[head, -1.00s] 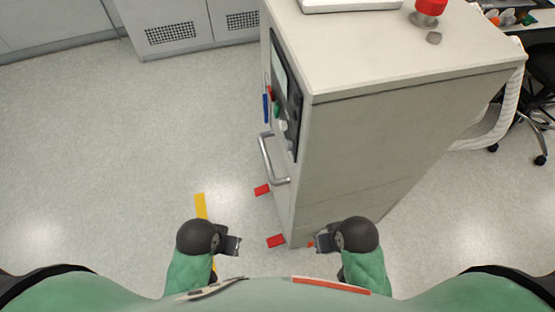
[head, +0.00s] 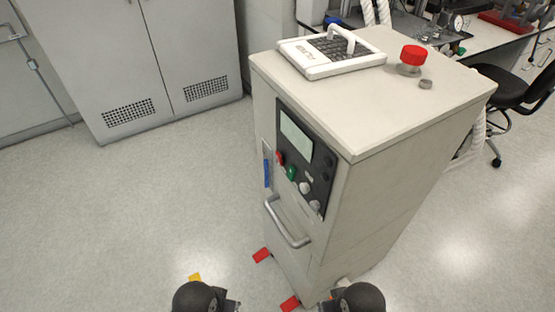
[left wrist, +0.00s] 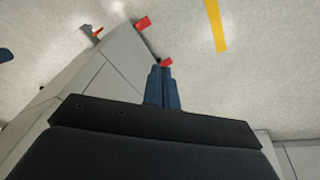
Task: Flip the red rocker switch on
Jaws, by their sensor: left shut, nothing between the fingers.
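A dark control panel (head: 305,155) is on the front face of the beige cabinet (head: 370,200). A small red control (head: 280,158) sits at its left edge, beside a green one (head: 292,173); it is too small to tell its rocker position. My left gripper (head: 235,305) is at the bottom of the head view, low and apart from the panel. In the left wrist view its fingers (left wrist: 162,72) are together and empty. My right gripper (head: 328,305) is at the bottom edge, partly cut off, and its jaws are unclear.
A curved metal handle (head: 287,225) sticks out below the panel. A white-framed tray (head: 332,52) and a red-topped knob (head: 413,55) are on the cabinet's top. Red floor marks (head: 262,255) lie by its base. The floor to the left is clear; grey cupboards stand behind.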

